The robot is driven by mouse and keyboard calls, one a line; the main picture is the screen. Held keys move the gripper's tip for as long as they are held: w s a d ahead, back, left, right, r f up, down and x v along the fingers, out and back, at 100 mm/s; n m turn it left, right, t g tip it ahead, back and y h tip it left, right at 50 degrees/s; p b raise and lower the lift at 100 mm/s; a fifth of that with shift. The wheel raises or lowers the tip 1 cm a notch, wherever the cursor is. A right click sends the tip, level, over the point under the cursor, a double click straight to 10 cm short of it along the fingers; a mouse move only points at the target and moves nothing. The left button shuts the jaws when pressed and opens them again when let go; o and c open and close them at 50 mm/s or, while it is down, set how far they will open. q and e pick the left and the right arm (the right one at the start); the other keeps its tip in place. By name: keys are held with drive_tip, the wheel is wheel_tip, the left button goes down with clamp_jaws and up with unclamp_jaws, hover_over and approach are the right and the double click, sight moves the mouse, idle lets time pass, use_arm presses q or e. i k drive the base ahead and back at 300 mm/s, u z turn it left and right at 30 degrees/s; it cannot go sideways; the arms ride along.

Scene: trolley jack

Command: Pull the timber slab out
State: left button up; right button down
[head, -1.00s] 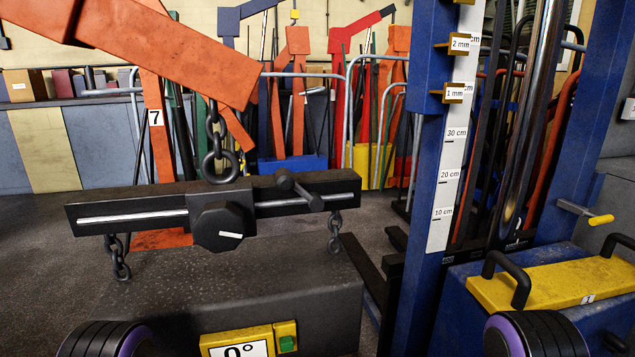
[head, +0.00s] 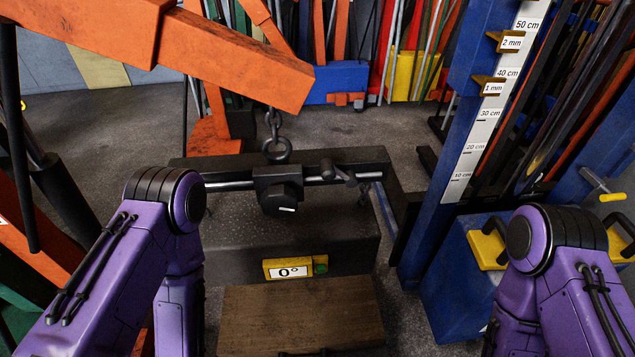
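A brown timber slab (head: 302,312) lies at the bottom middle of the head view, in front of a dark block. Its near end runs to the bottom edge of the picture, where a small dark shape overlaps it; I cannot tell what that is. The dark block (head: 230,235) carries a "0°" sign and stands right behind the slab. A chain from an orange crane arm hangs to a black bar over the block. My purple arms come in from the left and right sides. Neither gripper can be made out.
The orange crane boom (head: 235,60) crosses the upper left. A blue jack frame (head: 460,160) with a centimetre scale (head: 485,125) stands to the right of the block. Grey floor (head: 95,115) is open at the left rear. Tools and racks line the back.

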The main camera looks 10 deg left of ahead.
sight(323, 316)
drive_tip(key=z, duration=0.9)
drive_tip(key=k, duration=0.9)
drive_tip(key=u, duration=0.9)
drive_tip(key=k, duration=0.5)
drive_tip(key=z, duration=1.7)
drive_tip(key=i, duration=1.4)
drive_tip(key=u, duration=2.2)
